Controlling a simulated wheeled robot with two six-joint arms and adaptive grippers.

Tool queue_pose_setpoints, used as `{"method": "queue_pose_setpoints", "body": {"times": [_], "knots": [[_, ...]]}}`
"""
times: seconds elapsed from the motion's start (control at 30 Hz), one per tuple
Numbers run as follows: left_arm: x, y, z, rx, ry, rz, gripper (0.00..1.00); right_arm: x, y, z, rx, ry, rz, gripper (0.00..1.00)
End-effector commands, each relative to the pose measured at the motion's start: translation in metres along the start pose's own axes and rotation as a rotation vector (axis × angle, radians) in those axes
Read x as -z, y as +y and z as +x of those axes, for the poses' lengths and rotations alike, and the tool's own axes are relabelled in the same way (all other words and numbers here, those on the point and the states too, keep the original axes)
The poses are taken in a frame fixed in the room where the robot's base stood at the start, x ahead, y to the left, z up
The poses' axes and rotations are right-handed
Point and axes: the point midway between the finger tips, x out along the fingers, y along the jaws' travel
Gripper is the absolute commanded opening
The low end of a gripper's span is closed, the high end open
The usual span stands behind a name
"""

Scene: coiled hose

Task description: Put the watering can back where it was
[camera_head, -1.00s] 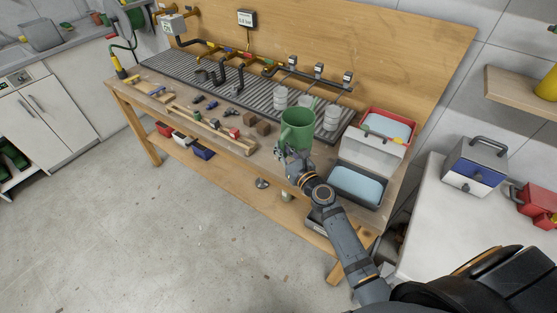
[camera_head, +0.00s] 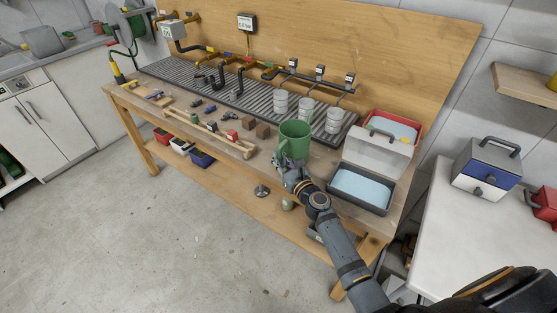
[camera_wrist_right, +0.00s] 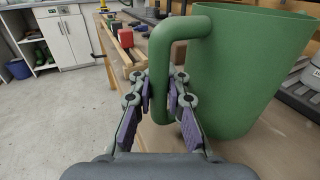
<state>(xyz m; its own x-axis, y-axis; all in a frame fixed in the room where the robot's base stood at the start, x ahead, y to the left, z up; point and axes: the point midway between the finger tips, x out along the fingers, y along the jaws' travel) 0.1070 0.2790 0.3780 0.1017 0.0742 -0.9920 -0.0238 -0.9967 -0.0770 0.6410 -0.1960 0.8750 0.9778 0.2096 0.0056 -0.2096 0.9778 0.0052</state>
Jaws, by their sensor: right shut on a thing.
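A green watering can (camera_head: 295,139) is upright at the front right of the wooden workbench. In the right wrist view the can's body (camera_wrist_right: 236,75) fills the right side, with its thick handle (camera_wrist_right: 163,75) towards me. My right gripper (camera_head: 281,160) is shut on the handle; in the wrist view its fingers (camera_wrist_right: 163,92) lie on both sides of the handle's lower part. The can seems at or just above the bench top; I cannot tell whether it touches. My left gripper does not show.
An open case (camera_head: 361,189) with a blue inside lies to the right. Brown blocks (camera_head: 262,131) and a wooden rack (camera_head: 205,130) lie to the left. Pipes with taps run along the back board.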

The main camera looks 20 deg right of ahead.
Motion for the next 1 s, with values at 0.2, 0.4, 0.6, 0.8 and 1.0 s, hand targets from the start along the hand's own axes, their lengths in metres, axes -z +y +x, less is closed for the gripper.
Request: {"method": "queue_pose_setpoints", "body": {"times": [0.2, 0.4, 0.6, 0.8, 1.0], "knots": [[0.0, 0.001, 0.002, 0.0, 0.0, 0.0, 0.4, 0.002, 0.0, 0.0, 0.0, 0.0, 0.0, 0.27], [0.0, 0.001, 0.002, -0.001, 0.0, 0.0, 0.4, 0.002, 0.0, 0.0, 0.0, 0.0, 0.0, 0.38], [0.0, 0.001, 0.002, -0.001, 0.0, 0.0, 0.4, 0.002, 0.0, 0.0, 0.0, 0.0, -0.001, 0.38], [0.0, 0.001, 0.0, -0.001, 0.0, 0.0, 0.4, 0.001, 0.0, -0.021, 0.0, 0.002, -0.003, 0.38], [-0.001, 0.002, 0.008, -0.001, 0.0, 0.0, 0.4, 0.003, 0.0, -0.072, -0.001, 0.003, -0.004, 0.38]]}}
